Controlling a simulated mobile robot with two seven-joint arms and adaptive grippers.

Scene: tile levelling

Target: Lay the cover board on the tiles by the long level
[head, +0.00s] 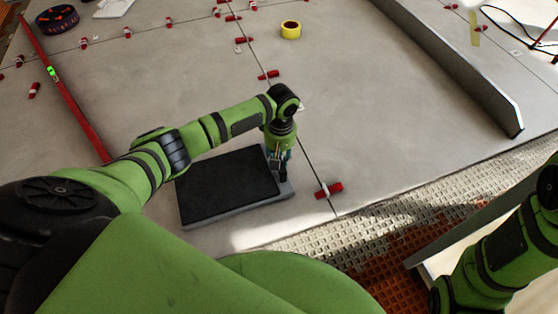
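A flat board (228,188), dark on top with a pale grey rim, lies low over the grey tiles (170,82) in front of me; I take it for the cover board. I cannot tell whether it touches the tiles. My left gripper (279,170) points down at the board's right edge, and its fingers are too small and dark to tell whether they grip it. The long red level (72,105) lies on the tiles at the left, with a bright green vial; my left arm hides its near end. My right arm shows at the lower right, but its gripper is out of view.
Red levelling clips (329,190) stand along the tile joints. A yellow tape roll (291,30) and a dark round container (57,19) are farther back. A long grey upright panel (460,75) stands at the right. Brown ribbed floor (350,245) borders the tiles in front.

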